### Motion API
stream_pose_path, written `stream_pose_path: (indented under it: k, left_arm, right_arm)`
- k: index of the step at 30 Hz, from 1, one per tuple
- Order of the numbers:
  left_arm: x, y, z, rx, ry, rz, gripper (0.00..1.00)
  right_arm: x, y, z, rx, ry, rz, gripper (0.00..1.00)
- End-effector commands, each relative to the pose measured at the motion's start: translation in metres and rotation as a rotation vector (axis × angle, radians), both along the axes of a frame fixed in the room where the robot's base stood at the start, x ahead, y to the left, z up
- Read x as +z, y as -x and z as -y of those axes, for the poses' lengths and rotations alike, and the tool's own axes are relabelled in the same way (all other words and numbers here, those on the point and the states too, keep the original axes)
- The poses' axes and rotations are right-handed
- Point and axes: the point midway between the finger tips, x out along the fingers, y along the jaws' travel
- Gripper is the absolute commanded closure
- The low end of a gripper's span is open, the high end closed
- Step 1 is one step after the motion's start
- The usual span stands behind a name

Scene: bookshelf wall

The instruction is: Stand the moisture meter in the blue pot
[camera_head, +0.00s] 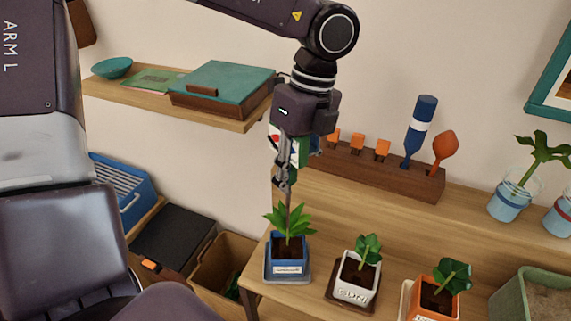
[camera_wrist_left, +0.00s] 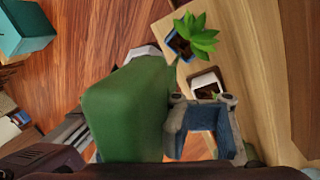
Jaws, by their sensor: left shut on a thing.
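The blue pot (camera_head: 289,268) holds a leafy green plant and dark soil, and stands on a dish at the left end of the wooden bench. It also shows in the left wrist view (camera_wrist_left: 180,46). My left gripper (camera_head: 284,178) points down above this pot, shut on the moisture meter (camera_head: 302,150). The meter's green body (camera_wrist_left: 128,110) fills much of the left wrist view. A thin dark probe runs down below the fingers towards the plant; leaves hide its lower end, so I cannot tell whether it touches the soil. My right gripper is not in view.
A white pot (camera_head: 359,275) and an orange pot (camera_head: 437,296) with plants stand to the right. Behind is a wooden rack (camera_head: 385,176) with orange and blue tools. A shelf (camera_head: 232,122) with a green-topped box is at left. A cardboard box (camera_head: 222,262) stands beside the bench.

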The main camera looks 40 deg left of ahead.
Motion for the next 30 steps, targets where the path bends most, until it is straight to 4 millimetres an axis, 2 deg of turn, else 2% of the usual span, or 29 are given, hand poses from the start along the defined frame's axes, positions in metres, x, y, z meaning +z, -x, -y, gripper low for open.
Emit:
stream_pose_path:
  k: [15,18,24,30]
  left_arm:
    - [-0.044,0.001,-0.001,0.0,-0.001,-0.003,1.0]
    - [-0.054,0.0,-0.001,0.001,0.0,0.0,1.0]
    - [-0.06,0.0,0.0,0.001,0.0,0.0,1.0]
    - [-0.059,0.0,0.0,0.001,0.0,0.0,1.0]
  right_arm:
    - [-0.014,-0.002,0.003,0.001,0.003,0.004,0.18]
    - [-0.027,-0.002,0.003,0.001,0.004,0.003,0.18]
    - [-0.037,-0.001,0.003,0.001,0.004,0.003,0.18]
    - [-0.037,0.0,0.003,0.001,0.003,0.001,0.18]
